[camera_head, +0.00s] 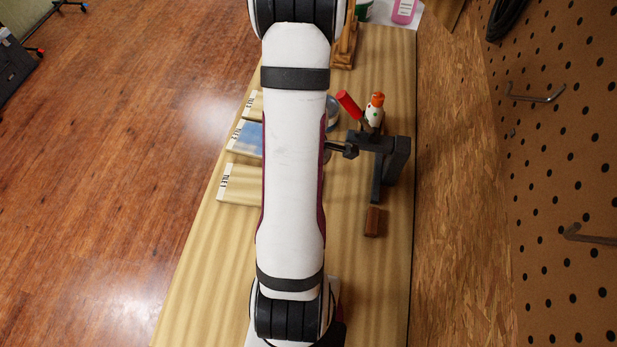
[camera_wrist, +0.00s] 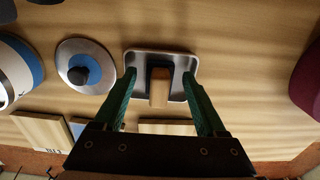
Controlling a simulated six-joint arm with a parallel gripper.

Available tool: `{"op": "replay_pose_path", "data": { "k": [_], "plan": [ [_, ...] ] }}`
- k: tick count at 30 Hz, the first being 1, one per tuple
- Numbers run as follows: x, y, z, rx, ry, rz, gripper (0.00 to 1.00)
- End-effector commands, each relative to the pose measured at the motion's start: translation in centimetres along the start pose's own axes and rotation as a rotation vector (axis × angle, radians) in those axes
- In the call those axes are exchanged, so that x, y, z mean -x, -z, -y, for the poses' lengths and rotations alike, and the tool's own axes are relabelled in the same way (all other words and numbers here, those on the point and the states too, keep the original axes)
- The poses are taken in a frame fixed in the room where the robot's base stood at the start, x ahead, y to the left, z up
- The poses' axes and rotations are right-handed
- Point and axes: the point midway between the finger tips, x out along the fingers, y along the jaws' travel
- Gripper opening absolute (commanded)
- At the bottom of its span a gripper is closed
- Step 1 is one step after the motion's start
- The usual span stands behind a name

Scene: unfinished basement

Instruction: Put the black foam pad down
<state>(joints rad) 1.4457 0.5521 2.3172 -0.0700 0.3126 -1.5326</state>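In the wrist view, a dark piece (camera_wrist: 150,73), which may be the black foam pad, lies in a small metal tray (camera_wrist: 135,59). A light wooden block (camera_wrist: 159,92) sits at its middle and covers part of it. My gripper (camera_wrist: 159,76) has its two green fingers spread wide over the tray, one near each side. I see gaps between the fingers and the dark piece, and nothing is gripped. Whether the fingertips touch the tray is unclear. In the head view, my arm hides the gripper and the tray.
A dark clamp-like stand (camera_head: 393,160), an orange-topped bottle (camera_head: 374,112) and a brown block (camera_head: 373,222) are at right, by a pegboard wall (camera_head: 560,130). A round blue-ringed disc (camera_wrist: 96,57) lies beside the tray.

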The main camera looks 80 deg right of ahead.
Motion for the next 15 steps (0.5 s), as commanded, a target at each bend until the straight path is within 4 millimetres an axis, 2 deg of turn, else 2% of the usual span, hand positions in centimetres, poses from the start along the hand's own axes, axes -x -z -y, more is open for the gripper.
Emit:
{"op": "replay_pose_path", "data": {
  "k": [5,8,15],
  "plan": [
    [0.2,0.0,0.0,0.000,-0.001,0.000,0.74],
    [1.3,0.0,-0.1,0.000,-0.004,-0.001,0.74],
    [8.0,0.0,-0.2,0.001,-0.008,-0.001,0.74]
  ]
}}
